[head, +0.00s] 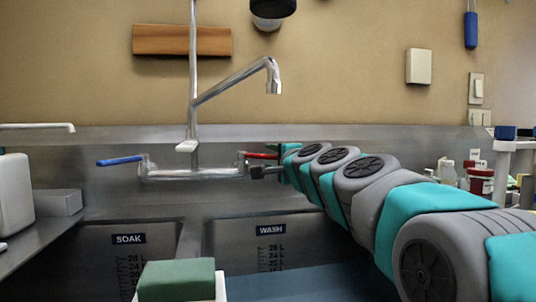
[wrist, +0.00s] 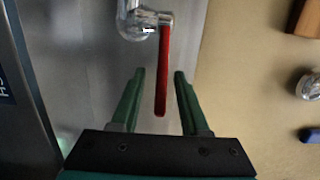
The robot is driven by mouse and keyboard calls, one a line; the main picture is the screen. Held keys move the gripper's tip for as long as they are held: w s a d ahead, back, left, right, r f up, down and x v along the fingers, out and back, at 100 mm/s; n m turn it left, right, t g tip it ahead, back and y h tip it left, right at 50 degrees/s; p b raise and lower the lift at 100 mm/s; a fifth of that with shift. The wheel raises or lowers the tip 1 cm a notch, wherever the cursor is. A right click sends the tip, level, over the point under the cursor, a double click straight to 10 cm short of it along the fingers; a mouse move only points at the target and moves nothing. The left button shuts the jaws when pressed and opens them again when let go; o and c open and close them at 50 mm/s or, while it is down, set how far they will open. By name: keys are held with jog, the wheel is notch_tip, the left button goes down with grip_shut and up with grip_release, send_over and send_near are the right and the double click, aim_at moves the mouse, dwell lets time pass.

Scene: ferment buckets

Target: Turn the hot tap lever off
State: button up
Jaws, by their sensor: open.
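The red hot tap lever (wrist: 163,75) shows in the wrist view, hanging from its chrome valve (wrist: 143,20). My gripper (wrist: 158,75) is open, with one green finger on each side of the lever and a visible gap on both sides. In the head view the red lever (head: 262,156) is at the right end of the tap body, and my gripper (head: 268,170) is right beside it, partly hidden by my arm. The blue lever (head: 120,161) points out to the left of the tap (head: 193,172).
The swing spout (head: 235,82) reaches up and right above the levers. Below are the SOAK basin (head: 100,250) and WASH basin (head: 225,240). A green sponge (head: 177,279) lies at the front. Several bottles and jars (head: 481,180) stand at the right.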

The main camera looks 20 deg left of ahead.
jog(key=shift+x, duration=1.4)
jog(key=shift+c, duration=0.3)
grip_shut()
